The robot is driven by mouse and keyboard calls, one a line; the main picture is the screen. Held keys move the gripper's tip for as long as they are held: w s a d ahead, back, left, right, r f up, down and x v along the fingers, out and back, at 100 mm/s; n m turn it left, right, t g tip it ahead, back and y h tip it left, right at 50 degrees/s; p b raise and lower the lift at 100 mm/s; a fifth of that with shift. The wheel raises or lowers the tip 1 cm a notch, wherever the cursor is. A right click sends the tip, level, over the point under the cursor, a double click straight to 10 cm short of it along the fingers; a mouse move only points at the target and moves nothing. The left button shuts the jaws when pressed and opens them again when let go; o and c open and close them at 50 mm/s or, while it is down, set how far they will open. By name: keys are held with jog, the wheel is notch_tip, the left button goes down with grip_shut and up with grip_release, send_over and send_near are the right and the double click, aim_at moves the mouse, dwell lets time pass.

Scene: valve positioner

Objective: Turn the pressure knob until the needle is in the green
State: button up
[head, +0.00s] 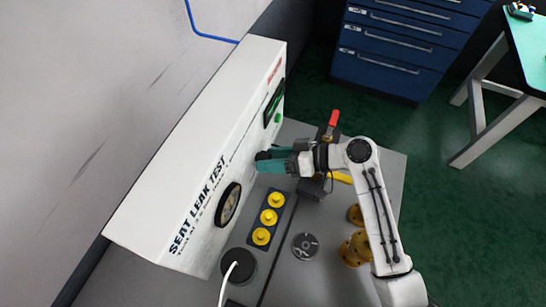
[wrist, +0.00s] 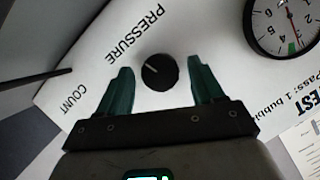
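The black pressure knob (wrist: 160,72) with a pale pointer mark sits on the white panel below the word PRESSURE in the wrist view. My gripper (wrist: 160,80) is open, with one teal finger on each side of the knob and a gap showing on both sides. How deep the fingertips reach around it I cannot tell. The round gauge (wrist: 284,26) is cut off at the top right; a green patch and a thin red line show on its face, but the needle reading is unclear. In the head view my gripper (head: 274,161) is at the panel's face, and the gauge (head: 229,204) is seen edge-on.
The white test box (head: 190,150) stands on a grey bench (head: 330,285). On the bench are a yellow-knobbed block (head: 268,217), a dark disc (head: 305,246), brass parts (head: 357,247) and a red-handled valve (head: 333,119). A thin dark rod (wrist: 40,77) crosses the left of the wrist view.

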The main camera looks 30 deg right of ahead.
jog(key=b+v, duration=0.1)
jog(key=v, duration=0.6)
jog(key=shift+d, duration=0.2)
jog(key=shift+s+r, duration=0.1)
jog(key=shift+r, duration=0.1)
dwell(0.5)
